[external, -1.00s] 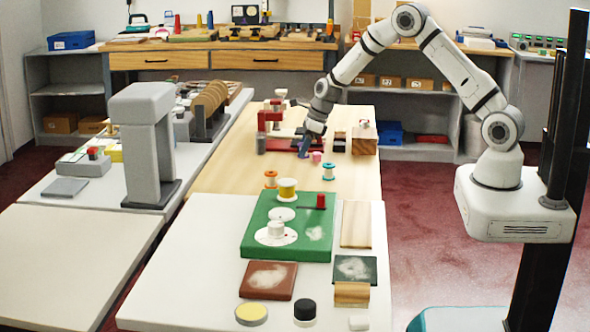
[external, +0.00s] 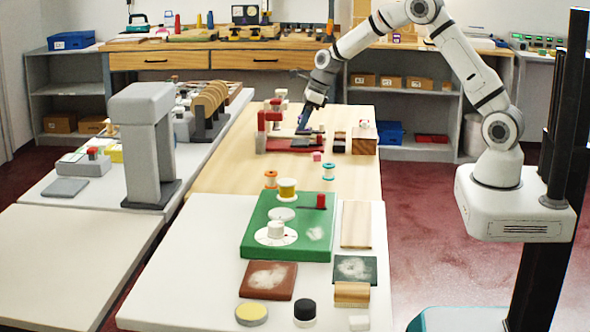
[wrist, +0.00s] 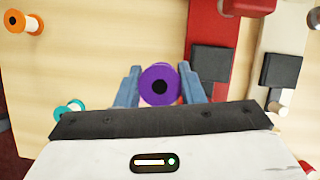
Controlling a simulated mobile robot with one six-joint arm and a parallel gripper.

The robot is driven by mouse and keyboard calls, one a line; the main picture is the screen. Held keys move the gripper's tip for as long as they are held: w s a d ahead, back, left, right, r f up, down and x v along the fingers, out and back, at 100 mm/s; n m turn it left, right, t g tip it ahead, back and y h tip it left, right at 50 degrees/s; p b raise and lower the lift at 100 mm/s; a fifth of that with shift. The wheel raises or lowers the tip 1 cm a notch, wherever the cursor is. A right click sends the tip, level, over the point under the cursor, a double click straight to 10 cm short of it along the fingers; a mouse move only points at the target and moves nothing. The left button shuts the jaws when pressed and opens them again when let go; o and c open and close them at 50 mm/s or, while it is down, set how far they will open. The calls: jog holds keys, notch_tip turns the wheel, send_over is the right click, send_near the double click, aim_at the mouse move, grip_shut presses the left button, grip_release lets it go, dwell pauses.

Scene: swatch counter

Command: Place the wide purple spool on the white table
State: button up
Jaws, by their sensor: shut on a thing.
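The wide purple spool (wrist: 159,85) is between the two blue fingers of my gripper (wrist: 160,88) in the wrist view, seen end-on with its dark centre hole. My gripper is shut on it. In the external view my gripper (external: 303,130) is above the wooden table, near the red stand; the spool is too small or hidden to make out there. The white table (external: 185,262) is in the foreground, apart from my gripper, with a green board (external: 258,238) on it.
An orange spool (external: 270,179) and a teal spool (external: 328,171) stand on the wooden table (external: 225,176), near a small pink object (external: 317,156). A red stand (external: 290,146) is close to my gripper. The white table's left part is bare; blocks and jars occupy its front right.

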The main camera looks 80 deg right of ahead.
jog(key=shift+r, duration=0.35)
jog(key=shift+a+f+n, duration=0.15)
jog(key=shift+a+n, duration=0.25)
jog(key=shift+n, duration=0.1)
jog(key=s+a+n+g, duration=0.3)
jog(key=a+n, duration=0.2)
jog(key=n, duration=0.5)
jog(key=s+a+f+n+g, duration=0.1)
jog(key=s+a+n+g, duration=0.2)
jog(key=a+n, duration=0.3)
jog(key=s+a+f+n+g, duration=0.1)
jog(key=a+n, duration=0.4)
jog(key=n, duration=0.9)
jog(key=shift+s+a+n+g, duration=0.2)
jog(key=shift+s+g, duration=0.25)
jog(key=shift+s, duration=0.2)
jog(key=shift+s+a+n+g, duration=0.1)
jog(key=shift+s+n+g, duration=0.1)
jog(key=shift+s+g, duration=0.35)
jog(key=shift+s+a+n, duration=0.3)
jog(key=shift+s+n, duration=0.15)
jog(key=shift+n, duration=0.55)
send_over(323, 189)
jog(key=shift+h, duration=0.3)
notch_tip(323, 189, down, 5)
jog(key=shift+r, duration=0.15)
jog(key=shift+s, duration=0.1)
